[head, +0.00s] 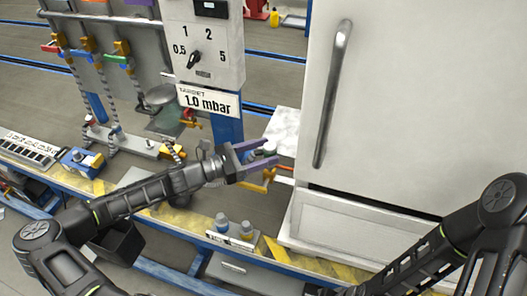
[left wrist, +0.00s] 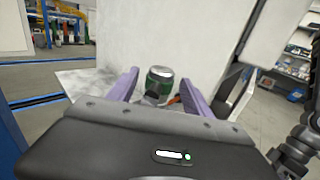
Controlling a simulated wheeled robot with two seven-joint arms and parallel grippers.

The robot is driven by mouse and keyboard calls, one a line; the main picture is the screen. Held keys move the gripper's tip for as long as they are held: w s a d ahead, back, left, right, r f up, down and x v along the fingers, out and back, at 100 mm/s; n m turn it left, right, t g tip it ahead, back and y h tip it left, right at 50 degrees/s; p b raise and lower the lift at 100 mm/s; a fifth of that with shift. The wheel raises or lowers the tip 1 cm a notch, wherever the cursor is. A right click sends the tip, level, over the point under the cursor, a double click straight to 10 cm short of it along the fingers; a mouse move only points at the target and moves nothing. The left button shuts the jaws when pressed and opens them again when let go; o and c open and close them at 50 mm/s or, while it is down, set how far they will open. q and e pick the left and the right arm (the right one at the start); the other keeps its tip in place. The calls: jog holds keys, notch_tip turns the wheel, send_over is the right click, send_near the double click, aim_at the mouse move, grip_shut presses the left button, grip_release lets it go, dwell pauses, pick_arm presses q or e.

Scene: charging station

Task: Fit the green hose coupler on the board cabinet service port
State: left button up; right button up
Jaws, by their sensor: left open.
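My left gripper (head: 270,152) is open, its purple fingers reaching toward the white cabinet (head: 385,100). In the left wrist view, a small grey cylinder with a dark green band (left wrist: 160,84) shows between and beyond the open fingers; I cannot tell whether it is the coupler or a port, or whether a finger touches it. An orange-red part shows beside it. A green coupler-like piece (head: 116,60) is on the hose rack at the upper left. My right arm comes in at the right; its gripper is out of view.
A dial panel (head: 204,45) above a "1.0 mbar" sign (head: 208,101) stands behind my left gripper. A white slab (head: 285,124) juts out beside the cabinet. Two small bottles (head: 233,226) stand at the bench's front edge. A blue box (head: 82,161) sits at the left.

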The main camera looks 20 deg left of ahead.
aim_at(257, 154)
pick_arm(q)
jog(key=v, duration=0.7)
jog(key=shift+s+a+b, duration=0.25)
jog(key=shift+a+b, duration=0.1)
jog(key=shift+b, duration=0.05)
dwell(0.6)
